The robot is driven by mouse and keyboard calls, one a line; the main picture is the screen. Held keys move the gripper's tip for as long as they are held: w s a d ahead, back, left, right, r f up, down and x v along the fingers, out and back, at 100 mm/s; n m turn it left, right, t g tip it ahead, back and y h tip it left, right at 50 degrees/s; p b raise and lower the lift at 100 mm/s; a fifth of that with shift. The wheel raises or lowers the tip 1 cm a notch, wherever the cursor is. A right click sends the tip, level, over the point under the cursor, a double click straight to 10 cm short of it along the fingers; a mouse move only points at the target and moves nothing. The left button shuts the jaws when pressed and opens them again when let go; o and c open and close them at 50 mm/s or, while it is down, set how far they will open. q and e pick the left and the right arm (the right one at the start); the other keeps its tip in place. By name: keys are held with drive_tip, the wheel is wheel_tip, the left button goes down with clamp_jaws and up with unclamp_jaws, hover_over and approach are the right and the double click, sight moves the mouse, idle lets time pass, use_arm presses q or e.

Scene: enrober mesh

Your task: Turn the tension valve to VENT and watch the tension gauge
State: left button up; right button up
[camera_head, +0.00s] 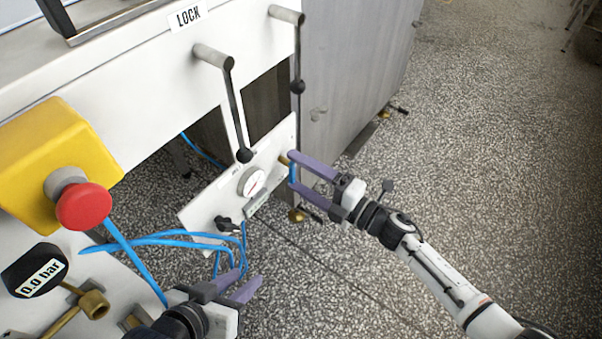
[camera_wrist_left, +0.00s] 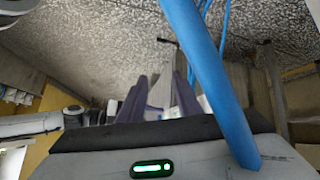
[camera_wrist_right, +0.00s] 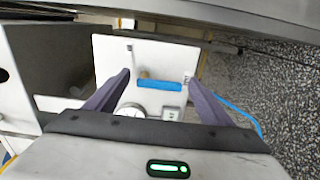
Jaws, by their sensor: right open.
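A white panel (camera_head: 205,209) under the machine carries a round dial gauge (camera_head: 251,182), a black knob (camera_head: 228,224) and a blue valve handle (camera_head: 292,170). The gauge needle is too small to read. My right gripper (camera_head: 303,176) is open, its purple fingers on either side of the blue handle. In the right wrist view the blue handle (camera_wrist_right: 160,85) lies crosswise between the fingers, with a gap to each; the gauge (camera_wrist_right: 130,110) is partly hidden by the gripper body. Small labels near the handle are unreadable. My left gripper (camera_head: 238,284) is open and empty, low and left of the panel.
Blue hoses (camera_head: 165,238) run between the panel and my left gripper. Two levers with black knobs (camera_head: 244,155) hang above the panel. Speckled floor at right is clear.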

use_arm(q)
drive_tip(key=shift+s+a+r+n+t+p, duration=0.2)
drive_tip(key=shift+a+r+p, duration=0.1)
drive_tip(key=shift+r+p, duration=0.15)
drive_tip(key=shift+s+a+r+n+t+p, duration=0.1)
drive_tip(key=shift+a+r+t+p, duration=0.15)
drive_tip(key=shift+p, duration=0.3)
use_arm(e)
drive_tip(key=v, duration=1)
drive_tip(key=shift+s+d, duration=0.1)
